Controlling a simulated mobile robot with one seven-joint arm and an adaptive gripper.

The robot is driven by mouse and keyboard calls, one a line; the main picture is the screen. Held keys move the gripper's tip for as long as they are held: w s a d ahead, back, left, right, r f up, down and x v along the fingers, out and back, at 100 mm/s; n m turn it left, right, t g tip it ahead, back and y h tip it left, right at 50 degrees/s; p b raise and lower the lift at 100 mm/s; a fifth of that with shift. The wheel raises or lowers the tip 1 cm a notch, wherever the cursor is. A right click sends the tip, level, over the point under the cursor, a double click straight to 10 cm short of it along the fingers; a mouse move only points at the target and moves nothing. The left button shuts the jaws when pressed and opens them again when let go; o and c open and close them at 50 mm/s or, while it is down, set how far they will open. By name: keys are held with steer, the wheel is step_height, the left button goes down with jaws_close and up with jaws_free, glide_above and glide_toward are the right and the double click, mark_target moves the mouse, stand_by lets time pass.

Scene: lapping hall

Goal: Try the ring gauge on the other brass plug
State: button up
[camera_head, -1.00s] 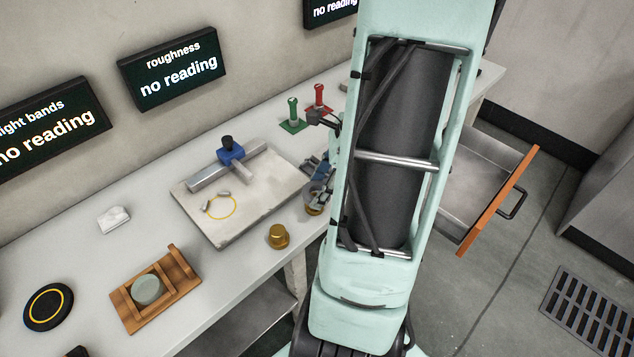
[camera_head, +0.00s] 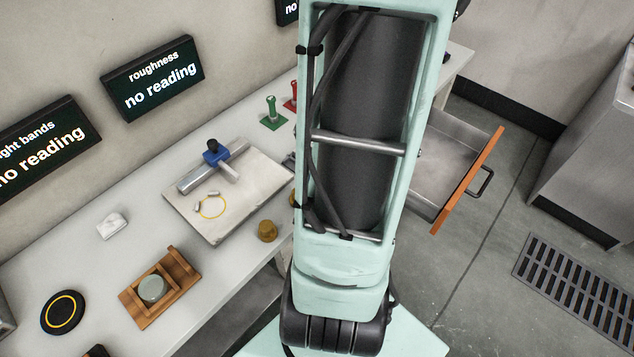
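One brass plug (camera_head: 267,231) stands on the bench just in front of the pale stone plate's near right corner. A small brass-coloured edge (camera_head: 292,197) shows against my arm; I cannot tell whether it is the other plug. My arm crosses the middle of the view and hides most of my gripper. Only a dark sliver, probably part of the gripper (camera_head: 289,161), shows at the arm's left edge, right of the stone plate. Its fingers and anything between them are hidden. I cannot make out the ring gauge.
The stone plate (camera_head: 238,217) carries a blue-topped fixture (camera_head: 215,153) and a yellow circle. Green (camera_head: 272,112) and red (camera_head: 291,95) handled pieces stand behind. A wooden holder (camera_head: 140,312), black disc (camera_head: 62,312) and white block (camera_head: 112,225) lie left. An open drawer (camera_head: 467,180) juts out right.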

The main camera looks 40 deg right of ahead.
mark_target(263, 228)
steer(key=w+a+f+n, duration=0.1)
steer(key=w+a+n, duration=0.1)
steer(key=w, duration=0.1)
steer(key=w+a+f+n+g+p, duration=0.1)
steer(key=w+a+n, duration=0.1)
steer(key=a, duration=0.1)
steer(key=w+a+f+n+g+p, duration=0.1)
steer(key=w+a+n, duration=0.1)
steer(key=w, duration=0.1)
steer(key=shift+w+a+f+n+y, duration=0.15)
steer(key=shift+w+a+n+y, duration=0.15)
steer(key=shift+w, duration=0.05)
steer(key=shift+f+b, duration=2.1)
steer(key=shift+f, duration=0.65)
steer(key=shift+f, duration=0.2)
steer(key=o, duration=1.4)
steer(key=v, duration=1.2)
steer(key=shift+w, duration=0.15)
steer(key=shift+b, duration=0.3)
